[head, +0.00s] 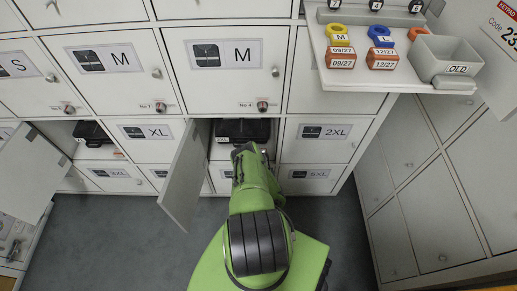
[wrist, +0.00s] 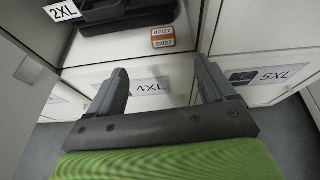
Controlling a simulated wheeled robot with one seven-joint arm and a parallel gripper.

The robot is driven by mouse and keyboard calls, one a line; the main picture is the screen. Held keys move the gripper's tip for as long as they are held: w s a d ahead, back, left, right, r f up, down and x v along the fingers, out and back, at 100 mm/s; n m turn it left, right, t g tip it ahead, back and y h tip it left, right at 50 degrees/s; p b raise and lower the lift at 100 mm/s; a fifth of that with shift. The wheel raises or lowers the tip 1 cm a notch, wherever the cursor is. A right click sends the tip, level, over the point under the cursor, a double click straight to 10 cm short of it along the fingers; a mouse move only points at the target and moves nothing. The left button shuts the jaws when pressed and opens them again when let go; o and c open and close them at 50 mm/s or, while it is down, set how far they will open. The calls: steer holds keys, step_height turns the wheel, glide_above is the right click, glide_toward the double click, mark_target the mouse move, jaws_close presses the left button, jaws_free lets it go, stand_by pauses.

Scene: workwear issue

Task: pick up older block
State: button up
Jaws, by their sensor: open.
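My gripper (wrist: 160,66) is open and empty, fingers apart, in front of an open locker compartment. A small orange-brown block (wrist: 162,38) sits at the compartment's front edge, beyond the fingertips and roughly between them. Its white labels seem to read 02/27. In the head view my gripper (head: 242,150) reaches the same compartment and hides this block. On the upper right shelf stand a block marked 09/27 (head: 341,59) and a block marked 12/27 (head: 382,60). Beside them is a grey bin (head: 452,79) labelled OLD.
A dark item (wrist: 125,12) lies in the compartment behind the block. The open compartment door (head: 184,177) stands out just left of my arm. Another door (head: 25,172) is open at far left. Yellow M (head: 338,30) and blue L (head: 380,32) tags lie on the shelf.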

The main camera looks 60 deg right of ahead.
steer(key=shift+m, duration=0.3)
steer(key=b+x, duration=0.7)
steer(key=x, duration=0.8)
steer(key=shift+s+d+f+b, duration=0.15)
steer(key=shift+f+b, duration=0.1)
steer(key=shift+b, duration=0.15)
steer(key=c, duration=1.1)
steer(key=shift+r, duration=0.15)
